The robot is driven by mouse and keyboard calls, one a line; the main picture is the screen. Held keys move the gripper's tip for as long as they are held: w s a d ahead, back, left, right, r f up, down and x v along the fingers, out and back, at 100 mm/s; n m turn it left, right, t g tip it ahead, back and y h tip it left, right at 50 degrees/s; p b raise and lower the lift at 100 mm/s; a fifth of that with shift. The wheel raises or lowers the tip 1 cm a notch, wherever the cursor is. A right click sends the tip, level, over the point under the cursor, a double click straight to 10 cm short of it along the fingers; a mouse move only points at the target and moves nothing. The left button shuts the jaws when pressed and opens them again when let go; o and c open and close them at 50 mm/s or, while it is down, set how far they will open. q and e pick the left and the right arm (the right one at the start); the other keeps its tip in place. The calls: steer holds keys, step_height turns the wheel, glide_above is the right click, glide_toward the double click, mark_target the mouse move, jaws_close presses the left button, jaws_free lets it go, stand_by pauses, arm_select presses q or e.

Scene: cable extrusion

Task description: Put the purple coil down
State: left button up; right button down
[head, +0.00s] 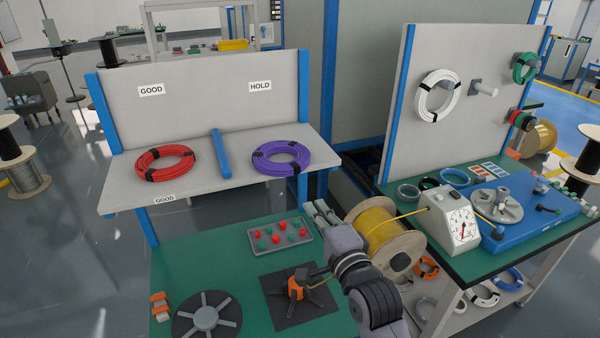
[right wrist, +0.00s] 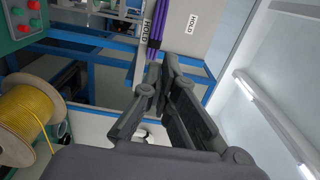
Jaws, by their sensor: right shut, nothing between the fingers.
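The purple coil (head: 268,168), bound with black ties, lies flat on the grey shelf (head: 225,190), on the right side under the HOLD label (head: 260,86). It shows edge-on in the right wrist view (right wrist: 157,25), beyond the fingertips. My right gripper (head: 320,208) is in front of and below the shelf's right part, over the green bench. It is shut and empty; its fingers also show in the right wrist view (right wrist: 166,72). They look apart from the coil. My left gripper is not in view.
A red coil (head: 141,165) lies on the shelf's GOOD side, beyond a blue divider (head: 221,154). Below are a tray of red and green buttons (head: 256,241) and a yellow cable spool (head: 400,245), close to my right gripper. A pegboard with coils stands at right.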

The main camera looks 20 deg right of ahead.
mark_target(290, 170)
steer(key=w+p, duration=0.1)
steer(key=w, duration=0.3)
steer(key=w+p, duration=0.2)
steer(key=w, duration=0.2)
steer(key=w+p, duration=0.1)
steer(key=w, duration=0.3)
steer(key=shift+a+r+p, duration=0.2)
steer(key=shift+a+p, duration=0.1)
steer(key=shift+a, duration=0.05)
steer(key=shift+w+f, duration=0.15)
steer(key=shift+w, duration=0.6)
